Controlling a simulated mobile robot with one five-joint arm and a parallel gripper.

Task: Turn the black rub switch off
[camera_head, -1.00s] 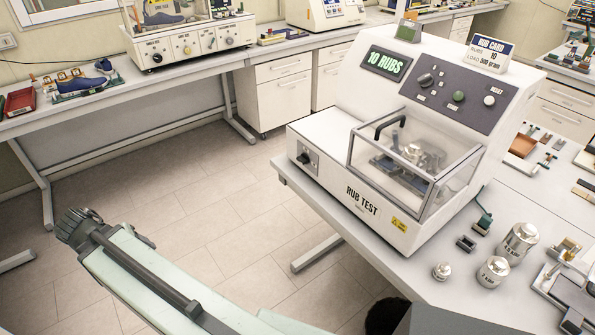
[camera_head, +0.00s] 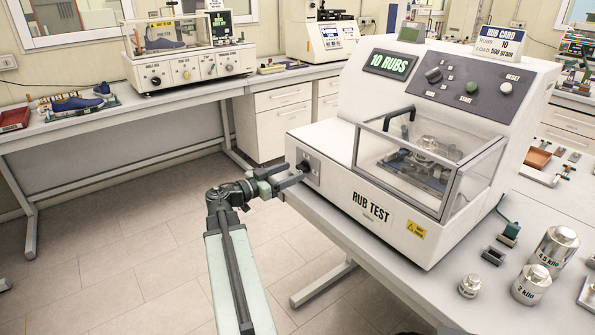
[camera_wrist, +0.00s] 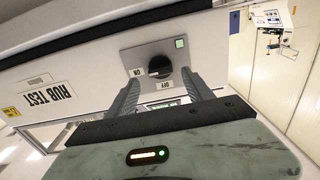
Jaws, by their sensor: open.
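The black rub switch (camera_head: 304,166) is a round knob on a grey plate on the left side of the white RUB TEST machine (camera_head: 345,192). In the wrist view the knob (camera_wrist: 160,66) appears upside down, with ON and OFF labels beside it and a green light (camera_wrist: 179,43) on the plate. My gripper (camera_head: 292,176) is open at the plate in the head view. In the wrist view the fingers of my gripper (camera_wrist: 161,78) stand either side of the knob, with a gap around it. I cannot tell whether they touch it or exactly which label it points to.
A clear cover (camera_head: 420,165) encloses the machine's test area. Metal weights (camera_head: 555,250) stand on the table (camera_head: 440,290) at right. A back bench (camera_head: 120,110) holds another tester (camera_head: 190,62). The floor at left is clear.

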